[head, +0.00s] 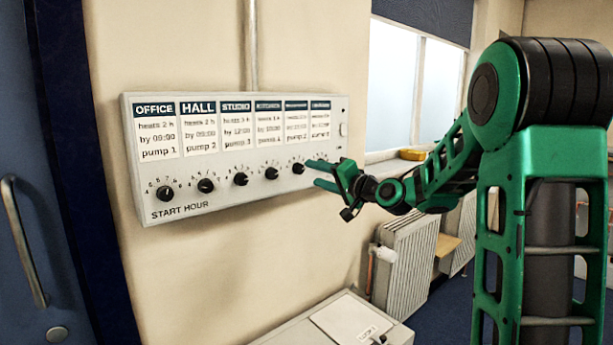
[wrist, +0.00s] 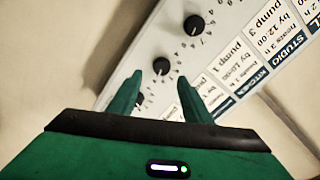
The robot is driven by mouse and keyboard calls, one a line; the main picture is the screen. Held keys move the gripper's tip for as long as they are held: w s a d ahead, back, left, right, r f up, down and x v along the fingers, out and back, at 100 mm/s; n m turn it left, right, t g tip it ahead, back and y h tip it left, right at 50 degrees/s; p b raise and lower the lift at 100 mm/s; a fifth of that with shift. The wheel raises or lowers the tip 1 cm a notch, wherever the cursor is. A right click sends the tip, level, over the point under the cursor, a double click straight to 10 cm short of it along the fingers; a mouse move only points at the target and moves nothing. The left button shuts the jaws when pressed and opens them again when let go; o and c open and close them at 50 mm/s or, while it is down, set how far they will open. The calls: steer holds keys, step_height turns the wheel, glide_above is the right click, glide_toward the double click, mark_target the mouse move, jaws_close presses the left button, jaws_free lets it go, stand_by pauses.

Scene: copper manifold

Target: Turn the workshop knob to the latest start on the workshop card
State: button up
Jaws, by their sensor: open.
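The OFFICE, HALL and STUDIO headings read clearly; those on the fifth card (head: 296,123) and last card (head: 320,122) are too small to read, so I cannot tell which is the workshop card. The fifth knob (head: 298,168) is just left of my fingertips. My gripper (head: 314,173) is open and empty at the panel's lower right. In the wrist view my fingers (wrist: 158,78) reach over the dial row, near one knob (wrist: 162,66).
In the wrist view another knob (wrist: 139,98) is partly hidden by my left finger. A blue door (head: 45,200) is at the left. A radiator (head: 408,262) and a window (head: 415,90) are at the right. A grey cabinet (head: 290,328) stands below the panel.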

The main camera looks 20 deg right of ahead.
steer(key=v, duration=0.5)
steer(key=shift+s+d, duration=0.1)
stand_by(0.3)
steer(key=s+d+f+n+g+h, duration=0.3)
steer(key=s+f+g, duration=0.6)
steer(key=s+f, duration=0.75)
steer(key=s+f+g+h, duration=0.1)
steer(key=s+g, duration=0.3)
steer(key=s, duration=0.9)
steer(key=s+f+g+h, duration=0.1)
steer(key=s+f+g, duration=0.3)
steer(key=s, duration=0.9)
steer(key=shift+s+d+f+m, duration=0.3)
steer(key=shift+d+m, duration=0.1)
steer(key=shift+d, duration=0.1)
